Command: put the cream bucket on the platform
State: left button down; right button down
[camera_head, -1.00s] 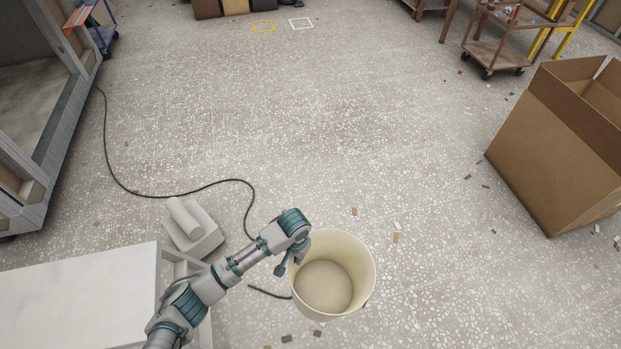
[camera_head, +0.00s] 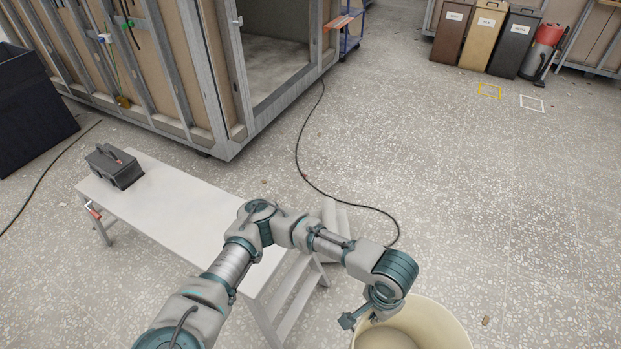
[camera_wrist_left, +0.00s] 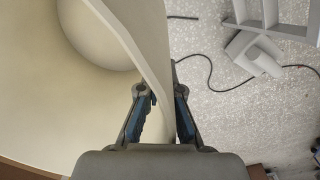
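The cream bucket (camera_head: 440,325) is at the bottom right of the head view, cut off by the lower edge. My left gripper (camera_head: 364,312) reaches down at its left rim. In the left wrist view the gripper's fingers (camera_wrist_left: 160,92) stand on either side of the bucket's wall (camera_wrist_left: 155,60) and are shut on it. The bucket's inside fills the left of that view. The platform (camera_head: 185,205) is a long white bench with steps at its right end, left of the bucket and partly hidden by my arm. My right gripper is not in view.
A dark toolbox (camera_head: 114,166) sits on the platform's far left end; the rest of its visible top is clear. A framed pod (camera_head: 165,70) stands behind. A black cable (camera_head: 310,180) lies on the floor. Labelled bins (camera_head: 485,38) stand at the back right.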

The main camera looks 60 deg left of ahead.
aim_at(219, 227)
jog(key=k+j+u, duration=0.15)
jog(key=j, duration=0.35)
jog(key=j+u, duration=0.1)
jog(key=j, duration=0.4)
jog(key=k+j+u, duration=0.15)
jog(key=j, duration=0.4)
jog(key=i, duration=0.05)
